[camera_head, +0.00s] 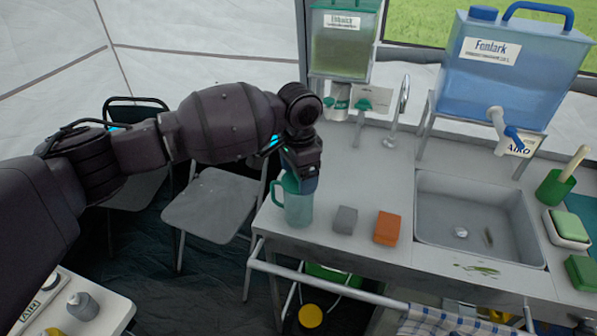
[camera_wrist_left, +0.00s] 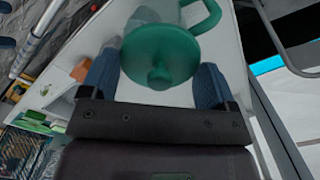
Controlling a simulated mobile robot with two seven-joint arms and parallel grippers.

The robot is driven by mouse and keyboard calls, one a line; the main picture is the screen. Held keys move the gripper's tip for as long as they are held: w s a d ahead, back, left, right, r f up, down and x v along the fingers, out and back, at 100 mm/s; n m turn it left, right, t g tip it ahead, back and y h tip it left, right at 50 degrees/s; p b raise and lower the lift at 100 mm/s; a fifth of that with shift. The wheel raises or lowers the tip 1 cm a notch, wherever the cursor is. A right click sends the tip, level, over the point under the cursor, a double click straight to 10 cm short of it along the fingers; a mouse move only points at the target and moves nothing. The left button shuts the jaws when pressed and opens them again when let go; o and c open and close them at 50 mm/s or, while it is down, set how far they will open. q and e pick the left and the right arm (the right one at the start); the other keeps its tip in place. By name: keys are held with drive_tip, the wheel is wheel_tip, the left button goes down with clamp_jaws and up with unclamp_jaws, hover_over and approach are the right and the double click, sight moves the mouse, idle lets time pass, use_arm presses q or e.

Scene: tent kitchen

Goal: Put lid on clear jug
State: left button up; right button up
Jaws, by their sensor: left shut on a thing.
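The clear jug (camera_head: 298,208), tinted teal with a green handle, stands upright at the left end of the grey counter. My left gripper (camera_head: 300,182) is directly over its top, pointing down. In the left wrist view, the round green lid (camera_wrist_left: 160,52) with its knob lies between the two blue fingers of the gripper (camera_wrist_left: 153,85), which is shut on it. The jug's handle (camera_wrist_left: 205,18) and part of its body show beyond the lid. The lid is at the jug's mouth, but I cannot tell whether it is seated. The gripper hides the lid in the head view.
A grey block (camera_head: 345,220) and an orange block (camera_head: 387,228) lie right of the jug. The sink (camera_head: 480,215) is farther right. A green dispenser (camera_head: 342,45) and a blue water container (camera_head: 510,65) stand behind. A folding chair (camera_head: 212,205) is left of the counter.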

use_arm(q)
drive_tip(key=shift+p, duration=0.35)
idle(1.0)
drive_tip(key=o, duration=0.8)
